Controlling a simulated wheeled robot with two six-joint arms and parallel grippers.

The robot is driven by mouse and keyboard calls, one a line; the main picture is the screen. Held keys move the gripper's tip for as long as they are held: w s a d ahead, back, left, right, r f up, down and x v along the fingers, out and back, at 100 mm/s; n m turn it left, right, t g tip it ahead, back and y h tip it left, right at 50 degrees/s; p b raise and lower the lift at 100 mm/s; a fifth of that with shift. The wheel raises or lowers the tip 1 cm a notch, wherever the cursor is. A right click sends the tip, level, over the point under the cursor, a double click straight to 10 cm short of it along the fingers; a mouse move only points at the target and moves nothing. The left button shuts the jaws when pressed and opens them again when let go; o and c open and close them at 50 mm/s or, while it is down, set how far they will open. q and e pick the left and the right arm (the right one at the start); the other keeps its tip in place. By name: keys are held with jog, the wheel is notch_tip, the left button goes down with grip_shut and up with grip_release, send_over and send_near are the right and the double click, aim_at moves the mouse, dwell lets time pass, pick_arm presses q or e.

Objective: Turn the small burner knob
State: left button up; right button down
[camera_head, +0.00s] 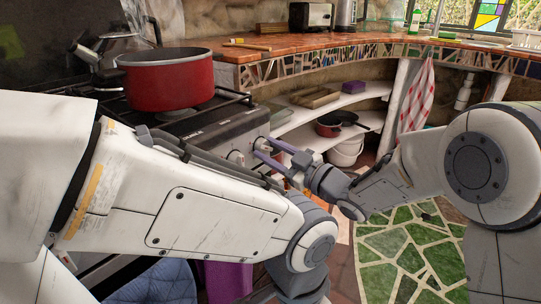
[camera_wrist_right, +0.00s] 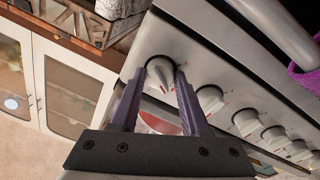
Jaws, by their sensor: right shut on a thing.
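The stove's front panel (camera_head: 215,140) carries a row of white burner knobs. In the right wrist view, the end burner knob (camera_wrist_right: 158,74) of the row, white with a raised grip bar, is between the tips of my right gripper (camera_wrist_right: 161,78). My right gripper (camera_head: 268,150) reaches the panel from the right and is shut on this knob. Its fingertips partly hide the knob in the head view. Another knob (camera_head: 237,158) shows to its left. In the wrist view, several more knobs (camera_wrist_right: 209,97) run down to the right. My left arm crosses the foreground; its gripper is out of view.
A red pot (camera_head: 168,80) stands on the stove, with a kettle (camera_head: 115,48) behind it. A tiled counter (camera_head: 340,44) curves to the right above open shelves (camera_head: 300,125). A bar (camera_wrist_right: 280,28) and a purple cloth (camera_wrist_right: 304,80) lie beside the knob row.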

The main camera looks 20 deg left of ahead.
pick_arm(q)
jog(key=shift+f, duration=0.15)
pick_arm(e)
jog(key=shift+n, duration=0.3)
jog(key=shift+c, duration=1.9)
grip_release()
pick_arm(q)
notch_tip(320, 180, up, 2)
jog(key=shift+r+p, duration=0.2)
jog(key=shift+p, duration=0.9)
pick_arm(e)
jog(key=v, duration=1)
jog(key=shift+d, duration=0.25)
jog(key=shift+s, duration=0.1)
pick_arm(q)
grip_shut()
